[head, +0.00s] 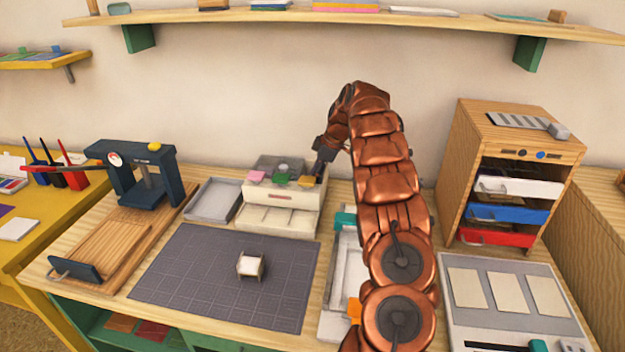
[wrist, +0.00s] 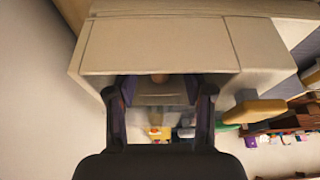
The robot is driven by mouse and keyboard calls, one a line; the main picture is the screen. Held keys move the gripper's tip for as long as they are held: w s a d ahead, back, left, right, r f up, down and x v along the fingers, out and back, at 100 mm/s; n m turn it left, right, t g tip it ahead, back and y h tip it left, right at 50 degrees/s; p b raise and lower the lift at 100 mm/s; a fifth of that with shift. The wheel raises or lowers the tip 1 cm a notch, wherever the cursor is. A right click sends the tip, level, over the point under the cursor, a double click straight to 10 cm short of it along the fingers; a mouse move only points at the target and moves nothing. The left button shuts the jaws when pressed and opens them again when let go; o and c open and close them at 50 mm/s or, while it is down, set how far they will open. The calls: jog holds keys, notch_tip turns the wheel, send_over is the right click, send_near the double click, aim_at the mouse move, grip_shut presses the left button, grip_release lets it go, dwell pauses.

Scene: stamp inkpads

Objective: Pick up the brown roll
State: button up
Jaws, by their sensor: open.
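I cannot make out the brown roll for certain in the head view. In the wrist view a small brownish rounded thing (wrist: 159,78) shows between my fingertips, close to the pale box; only a small part is visible, and I cannot tell whether it is the roll. My gripper (head: 318,172) is at the right rear of the white drawer box (head: 278,220), beside the yellow-orange block (head: 306,181). In the wrist view my gripper (wrist: 160,92) has its two dark fingers spread apart, with nothing clamped between them.
A pink block (head: 255,176) and a green-topped piece (head: 282,178) sit on the drawer box. A grey tray (head: 213,201) is left of it. A dark cutting mat (head: 200,275) bears a small white-topped stand (head: 250,265). A wooden drawer cabinet (head: 513,125) stands at right.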

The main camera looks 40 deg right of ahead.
jog(key=shift+w+a+f, duration=0.15)
jog(key=shift+w+f, duration=0.05)
jog(key=shift+f, duration=0.3)
grip_shut()
